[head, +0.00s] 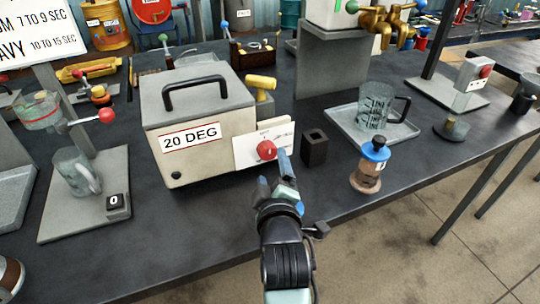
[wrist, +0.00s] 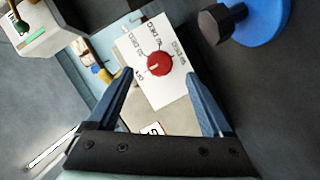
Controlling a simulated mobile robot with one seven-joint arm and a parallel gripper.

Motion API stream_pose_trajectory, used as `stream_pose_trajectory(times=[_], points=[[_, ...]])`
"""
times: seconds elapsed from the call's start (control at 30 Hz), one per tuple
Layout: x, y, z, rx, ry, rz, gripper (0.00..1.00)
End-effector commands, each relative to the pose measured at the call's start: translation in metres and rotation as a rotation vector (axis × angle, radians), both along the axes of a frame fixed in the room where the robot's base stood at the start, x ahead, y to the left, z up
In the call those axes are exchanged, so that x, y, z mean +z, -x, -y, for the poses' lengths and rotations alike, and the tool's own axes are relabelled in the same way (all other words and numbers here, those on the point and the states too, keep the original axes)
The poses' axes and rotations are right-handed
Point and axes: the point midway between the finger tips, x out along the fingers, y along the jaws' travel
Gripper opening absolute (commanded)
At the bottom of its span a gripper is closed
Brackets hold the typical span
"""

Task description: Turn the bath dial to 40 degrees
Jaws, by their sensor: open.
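The bath (head: 195,115) is a cream box with a grey lid and black handle, labelled "20 DEG". Its dial is a red knob (head: 267,150) on a white plate (head: 246,153) at the bath's right front. In the wrist view the red dial (wrist: 159,63) shows a pale pointer mark, with printed degree marks around it on the white plate (wrist: 181,92). The pointer's exact setting is too small to read surely. My gripper (head: 274,168) is open just in front of the dial. In the wrist view its fingers (wrist: 160,90) stand apart, either side of the plate, not touching the dial.
A black square holder (head: 315,148) and a blue-topped bottle (head: 370,168) stand right of my gripper. A glass mug (head: 376,106) sits on a tray (head: 345,122) behind them. Another mug (head: 78,170) stands at left. The table front between is clear.

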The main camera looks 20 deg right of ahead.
Motion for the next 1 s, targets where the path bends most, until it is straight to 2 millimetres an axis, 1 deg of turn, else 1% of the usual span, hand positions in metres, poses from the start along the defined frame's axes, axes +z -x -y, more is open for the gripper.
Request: stream_pose_trajectory(times=[0.03,0.1,0.3,0.5,0.77,0.8,0.83,0.97,1.0], points=[[-0.001,-0.009,0.003,0.0,0.001,0.0,0.84],[-0.004,-0.02,0.006,0.0,0.001,0.0,0.84],[-0.009,-0.042,0.013,0.0,0.001,0.0,0.84],[-0.011,-0.052,0.016,0.0,0.0,0.001,0.84],[-0.011,-0.052,0.016,0.0,0.0,0.001,0.84],[-0.011,-0.052,0.016,0.0,0.0,0.001,0.82],[-0.011,-0.052,0.016,0.0,0.0,0.001,0.77],[-0.011,-0.052,0.016,-0.001,0.0,0.001,0.53],[-0.011,-0.052,0.016,-0.001,0.0,0.001,0.46]])
